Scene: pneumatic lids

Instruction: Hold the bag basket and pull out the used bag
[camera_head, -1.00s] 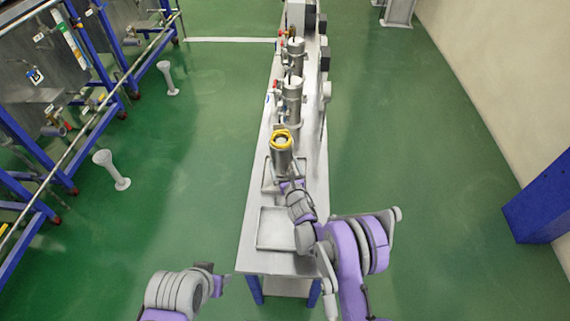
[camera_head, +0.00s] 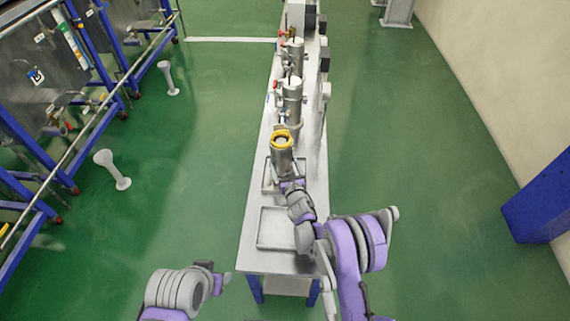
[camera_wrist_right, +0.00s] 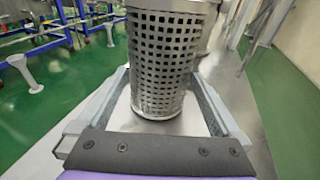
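The bag basket (camera_head: 283,162) is a metal cylinder with a yellow ring, the rim of the used bag (camera_head: 281,139), around its top. It stands upright above the far tray on the bench. In the right wrist view the basket (camera_wrist_right: 163,65) shows its perforated wall between the two fingers. My right gripper (camera_head: 290,184) is at the near side of the basket, its fingertips against both sides. My left gripper (camera_head: 216,275) is low at the front, left of the bench and far from the basket; its finger gap is unclear. The bag inside the basket is mostly hidden.
The long metal bench (camera_head: 253,218) runs away from me. A shallow empty tray (camera_head: 262,243) lies near its front end. Metal housings (camera_head: 292,95) with valves stand behind the basket.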

